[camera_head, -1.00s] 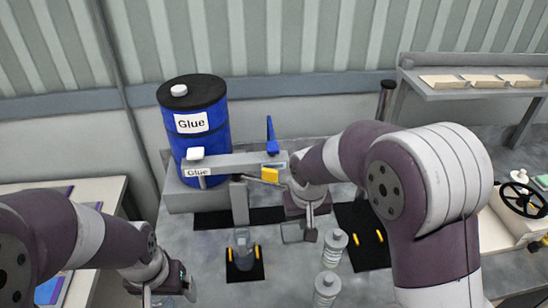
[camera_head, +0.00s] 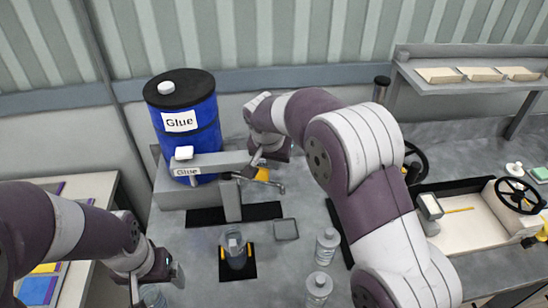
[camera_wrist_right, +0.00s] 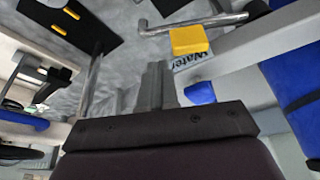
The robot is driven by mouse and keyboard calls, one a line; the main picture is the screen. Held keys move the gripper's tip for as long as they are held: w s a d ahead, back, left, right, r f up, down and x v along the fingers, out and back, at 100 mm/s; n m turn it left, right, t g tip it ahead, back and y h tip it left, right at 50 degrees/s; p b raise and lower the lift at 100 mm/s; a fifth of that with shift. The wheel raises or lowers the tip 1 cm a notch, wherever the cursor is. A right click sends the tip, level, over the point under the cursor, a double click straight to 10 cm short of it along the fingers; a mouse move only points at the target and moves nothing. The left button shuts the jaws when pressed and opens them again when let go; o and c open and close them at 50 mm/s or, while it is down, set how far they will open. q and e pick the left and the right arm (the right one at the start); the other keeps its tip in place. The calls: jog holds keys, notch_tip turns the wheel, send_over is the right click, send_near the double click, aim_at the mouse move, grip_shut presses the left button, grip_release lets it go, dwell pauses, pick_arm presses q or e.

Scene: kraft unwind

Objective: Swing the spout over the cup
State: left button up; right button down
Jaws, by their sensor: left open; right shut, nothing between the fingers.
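A clear cup (camera_head: 235,246) stands on a black mat with yellow marks (camera_head: 238,270). Above and behind it, a grey beam (camera_head: 222,163) on a post carries a Glue label at its left end. Near its right end are a yellow block (camera_head: 262,174) and a thin metal spout (camera_head: 276,185) pointing right. The right wrist view shows this spout (camera_wrist_right: 195,24), the yellow block (camera_wrist_right: 188,40) and a Water label. My right gripper (camera_head: 256,158) is shut and empty by the beam's right end. My left gripper (camera_head: 156,284) is open at lower left, apart from the cup.
A blue Glue barrel (camera_head: 188,125) stands behind the beam. Two clear bottles (camera_head: 327,246) (camera_head: 318,288) stand right of the cup, near a grey square pad (camera_head: 286,229). My right arm crosses the bench. A machine with a black handwheel (camera_head: 518,193) is at right.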

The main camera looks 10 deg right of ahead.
aim_at(256, 179)
pick_arm(q)
notch_tip(256, 179, up, 3)
jog(key=shift+f+p, duration=0.2)
jog(key=shift+p, duration=0.75)
pick_arm(e)
jog(key=a+x, duration=0.1)
jog(key=x, duration=0.5)
jog(key=shift+d+f, duration=0.3)
jog(key=shift+d, duration=0.25)
jog(key=shift+w, duration=0.1)
pick_arm(q)
jog(key=shift+f, duration=0.1)
pick_arm(e)
jog(key=shift+d, duration=0.1)
